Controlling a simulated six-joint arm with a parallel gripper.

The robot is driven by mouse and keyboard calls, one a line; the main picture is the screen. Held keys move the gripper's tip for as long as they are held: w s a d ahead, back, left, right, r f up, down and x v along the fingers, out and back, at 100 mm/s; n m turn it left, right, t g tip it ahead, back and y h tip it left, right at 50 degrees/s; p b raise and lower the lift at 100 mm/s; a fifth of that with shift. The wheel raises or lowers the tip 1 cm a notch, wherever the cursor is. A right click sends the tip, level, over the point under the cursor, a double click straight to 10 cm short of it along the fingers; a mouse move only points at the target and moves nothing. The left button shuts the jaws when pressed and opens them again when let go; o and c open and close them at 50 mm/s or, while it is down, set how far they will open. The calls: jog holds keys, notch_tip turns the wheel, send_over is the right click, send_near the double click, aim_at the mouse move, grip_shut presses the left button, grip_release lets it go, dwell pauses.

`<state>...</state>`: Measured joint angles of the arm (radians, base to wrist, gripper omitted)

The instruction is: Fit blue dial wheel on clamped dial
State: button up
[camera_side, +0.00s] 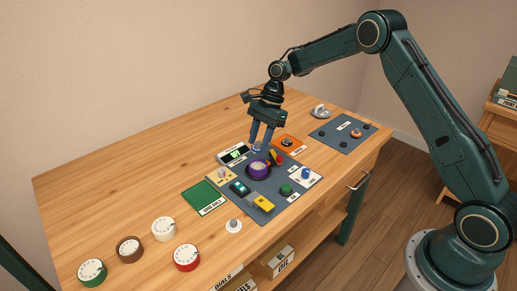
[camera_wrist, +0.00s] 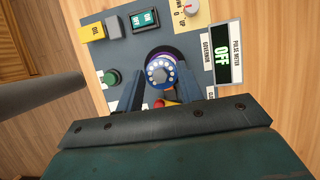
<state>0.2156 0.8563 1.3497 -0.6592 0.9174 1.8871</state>
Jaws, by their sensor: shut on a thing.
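My gripper (camera_side: 259,143) points down over the dark work panel, and its fingers also show in the wrist view (camera_wrist: 161,90). It is shut on the blue dial wheel (camera_wrist: 161,72), a small disc with a ring of pale holes and a pale centre. The wheel shows small between the fingertips in the side view (camera_side: 257,148). The clamped dial (camera_side: 258,168), with a purple ring on a dark round base, lies below the fingertips. The wheel looks apart from it in the side view. In the wrist view the wheel hides most of the dial.
A pulse meter (camera_wrist: 227,55) reading OFF stands beside the dial. Several dials, including a red one (camera_side: 186,257), lie at front left. The back left table is clear.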

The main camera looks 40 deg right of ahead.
aim_at(258, 167)
jog(key=shift+f, duration=3.25)
jog(key=shift+f, duration=0.25)
jog(key=shift+s+f, duration=0.1)
jog(key=shift+f, duration=0.45)
jog(key=o, duration=0.9)
jog(key=shift+r, duration=0.15)
jog(key=shift+o, duration=0.2)
jog(key=shift+r, duration=0.5)
jog(key=shift+o, duration=0.2)
jog(key=v, duration=1.2)
jog(key=shift+r, duration=0.15)
